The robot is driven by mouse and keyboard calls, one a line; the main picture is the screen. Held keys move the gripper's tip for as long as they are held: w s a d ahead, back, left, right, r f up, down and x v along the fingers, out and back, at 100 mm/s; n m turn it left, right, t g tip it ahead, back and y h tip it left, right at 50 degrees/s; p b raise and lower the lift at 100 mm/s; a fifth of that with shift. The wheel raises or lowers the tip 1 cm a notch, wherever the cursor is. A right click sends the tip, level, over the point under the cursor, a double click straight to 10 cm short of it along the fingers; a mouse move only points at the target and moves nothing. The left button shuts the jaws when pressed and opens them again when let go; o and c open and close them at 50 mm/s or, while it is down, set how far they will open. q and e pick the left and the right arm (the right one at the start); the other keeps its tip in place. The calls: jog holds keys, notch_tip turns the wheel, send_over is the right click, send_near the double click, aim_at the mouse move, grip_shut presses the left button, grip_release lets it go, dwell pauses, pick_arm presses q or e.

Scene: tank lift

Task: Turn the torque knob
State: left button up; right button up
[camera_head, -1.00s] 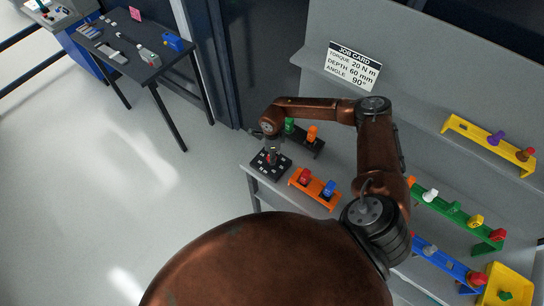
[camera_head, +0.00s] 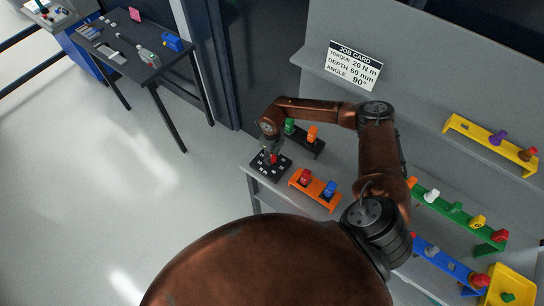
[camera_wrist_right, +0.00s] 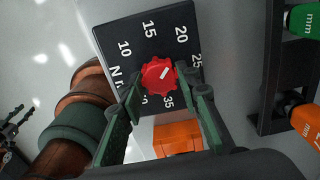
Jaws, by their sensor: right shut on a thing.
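The red torque knob (camera_wrist_right: 158,75) sits on a black dial plate (camera_wrist_right: 135,28) with white numbers; 10, 15, 20, 25 and 35 are readable in the right wrist view. A short white mark on the knob slants toward the upper right, roughly to the 20–25 side. My right gripper (camera_wrist_right: 160,80) has its two dark green fingers on either side of the knob, shut on it. In the head view the right gripper (camera_head: 269,151) reaches down over the dial plate (camera_head: 264,173) at the bench's left end. My left gripper is not in view.
The job card (camera_head: 353,66) reads torque 20 N m, depth 60 mm, angle 90°. An orange stand (camera_head: 314,190) with red and blue knobs is close right of the dial. A black stand (camera_head: 318,150) with green and orange knobs is behind. Green, blue and yellow racks are farther right.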

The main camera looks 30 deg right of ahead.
aim_at(272, 158)
dwell(0.5)
jog(key=o, duration=1.2)
jog(key=shift+c, duration=0.2)
notch_tip(272, 158, up, 12)
